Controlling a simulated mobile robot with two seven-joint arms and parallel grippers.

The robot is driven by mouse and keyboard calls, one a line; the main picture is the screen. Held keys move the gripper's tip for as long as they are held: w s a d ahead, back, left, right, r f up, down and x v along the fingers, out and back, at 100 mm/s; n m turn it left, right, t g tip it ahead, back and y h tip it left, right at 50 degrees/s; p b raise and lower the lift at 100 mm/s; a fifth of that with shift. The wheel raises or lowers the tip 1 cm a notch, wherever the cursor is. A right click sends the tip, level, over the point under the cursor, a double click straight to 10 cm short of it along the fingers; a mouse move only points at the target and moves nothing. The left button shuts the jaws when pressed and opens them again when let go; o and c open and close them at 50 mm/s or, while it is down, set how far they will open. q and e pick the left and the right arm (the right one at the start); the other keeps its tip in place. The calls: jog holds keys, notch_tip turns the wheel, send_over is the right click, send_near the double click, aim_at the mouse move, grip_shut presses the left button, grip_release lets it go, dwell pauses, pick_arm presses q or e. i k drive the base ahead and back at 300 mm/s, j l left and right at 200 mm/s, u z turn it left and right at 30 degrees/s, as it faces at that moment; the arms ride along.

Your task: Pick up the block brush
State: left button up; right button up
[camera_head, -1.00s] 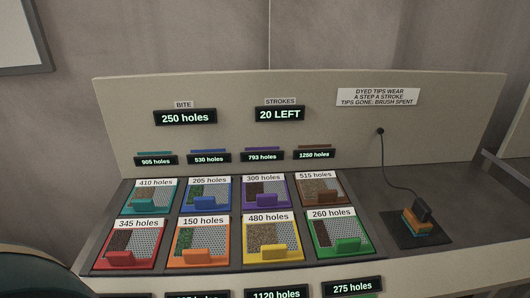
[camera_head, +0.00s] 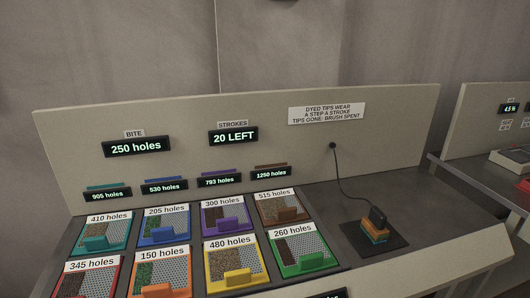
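The block brush (camera_head: 375,229) stands on a dark square mat (camera_head: 352,239) at the right part of the bench. It has a dark handle on top and orange and teal layers below. A black cord runs from it up to a hole in the back panel. Nothing touches it except the mat and cord. Neither of my grippers shows in the head view.
Several coloured trays with hole counts, such as the green tray (camera_head: 306,268), fill the bench left of the brush. The back panel (camera_head: 75,150) carries displays reading 250 holes and 20 LEFT. Bare bench (camera_head: 420,205) lies right of the mat. Another bench stands at far right.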

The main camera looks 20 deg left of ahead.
aim_at(373, 225)
jog(key=u, duration=0.85)
jog(key=l+u, duration=0.55)
jog(key=u, duration=0.3)
jog(key=k+l+u, duration=0.1)
jog(key=l+u, duration=0.3)
jog(key=k+l+u, duration=0.3)
jog(key=l, duration=0.15)
jog(key=k+l+u, duration=0.25)
jog(key=l, duration=0.15)
jog(key=i, duration=0.05)
